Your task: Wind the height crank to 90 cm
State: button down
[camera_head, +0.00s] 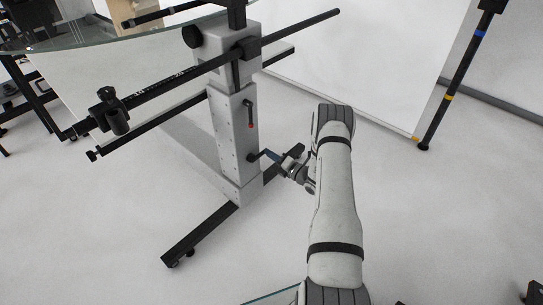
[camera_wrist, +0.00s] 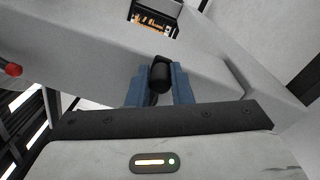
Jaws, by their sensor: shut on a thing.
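The grey column (camera_head: 232,135) stands on a black footed base at the centre of the head view. My gripper (camera_head: 270,156) reaches its right side, low down. In the wrist view the blue fingers of my gripper (camera_wrist: 159,82) are shut on the black crank handle (camera_wrist: 161,70), one finger on each side. The rest of the crank is hidden behind the fingers. A small window with orange marks (camera_wrist: 154,22) shows on the column at the top of the wrist view; I cannot read its value.
A red-tipped lever (camera_head: 251,123) sticks out of the column above the crank; its red knob also shows in the wrist view (camera_wrist: 11,69). A long black rail (camera_head: 180,77) crosses the column. A black stand (camera_head: 458,75) and white panel (camera_head: 360,55) are at right. Floor around the base is clear.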

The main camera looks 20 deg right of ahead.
jog(key=c, duration=1.6)
grip_release()
jog(key=shift+w+d, duration=0.2)
jog(key=shift+d, duration=0.05)
jog(key=shift+o, duration=1.4)
jog(key=shift+s+a, duration=0.1)
jog(key=shift+a, duration=0.05)
jog(key=p+v, duration=0.2)
jog(key=v, duration=0.5)
jog(key=shift+s+d, duration=0.2)
jog(key=shift+s, duration=0.15)
